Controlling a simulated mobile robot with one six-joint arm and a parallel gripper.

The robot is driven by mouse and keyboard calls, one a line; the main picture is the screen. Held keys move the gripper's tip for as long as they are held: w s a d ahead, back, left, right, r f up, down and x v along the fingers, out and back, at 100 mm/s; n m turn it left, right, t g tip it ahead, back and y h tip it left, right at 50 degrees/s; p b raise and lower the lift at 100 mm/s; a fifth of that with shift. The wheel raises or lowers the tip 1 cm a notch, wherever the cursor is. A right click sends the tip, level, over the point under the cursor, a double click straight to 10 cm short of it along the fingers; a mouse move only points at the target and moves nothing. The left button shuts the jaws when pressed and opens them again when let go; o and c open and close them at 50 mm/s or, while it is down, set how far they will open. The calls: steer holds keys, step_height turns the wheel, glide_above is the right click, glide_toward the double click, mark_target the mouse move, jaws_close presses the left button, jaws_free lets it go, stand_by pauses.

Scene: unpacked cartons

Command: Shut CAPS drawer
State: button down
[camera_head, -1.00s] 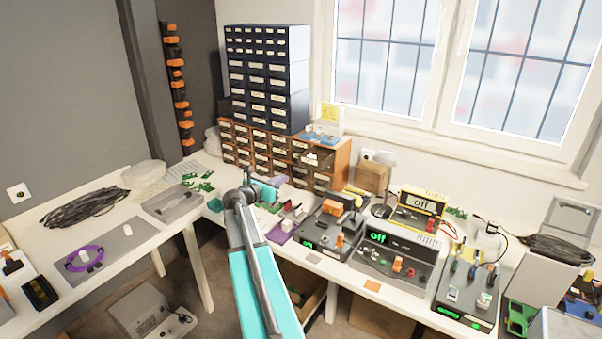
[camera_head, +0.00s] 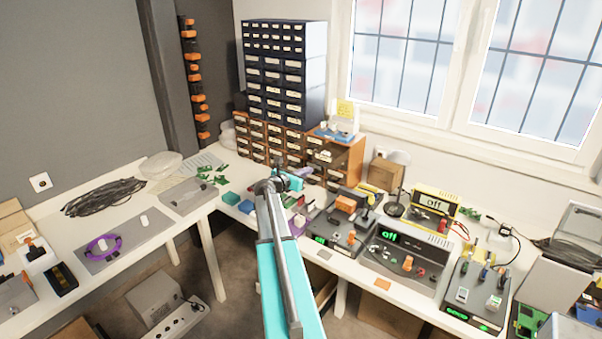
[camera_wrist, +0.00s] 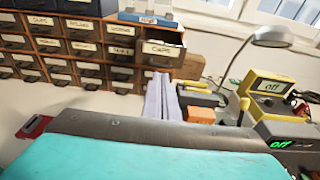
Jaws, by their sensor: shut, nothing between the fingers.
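The CAPS drawer (camera_wrist: 160,50) is in the top row of the brown drawer cabinet, at its right end. It sticks out from the front, open, with its label readable in the wrist view. In the head view the open drawer (camera_head: 322,157) is below the blue-based item on top of the cabinet. My gripper (camera_head: 299,174) is in front of the cabinet, below and left of the drawer in the picture. In the wrist view its fingers (camera_wrist: 163,84) are together and empty, below the drawer front in the picture. I see no contact with the drawer.
The brown cabinet (camera_wrist: 82,46) has several closed labelled drawers. A dark blue drawer tower (camera_head: 285,75) stands on it. A cardboard box (camera_head: 384,172), a lamp (camera_wrist: 272,37) and bench instruments (camera_head: 412,253) crowd the table to the right.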

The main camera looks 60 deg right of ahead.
mark_target(319, 165)
steer(key=d, duration=0.1)
steer(key=d+p, duration=0.1)
steer(key=d, duration=0.1)
steer(key=d+f+p, duration=0.1)
steer(key=d, duration=0.1)
steer(key=shift+d, duration=0.25)
steer(key=shift+d+f, duration=0.15)
steer(key=shift+d, duration=0.3)
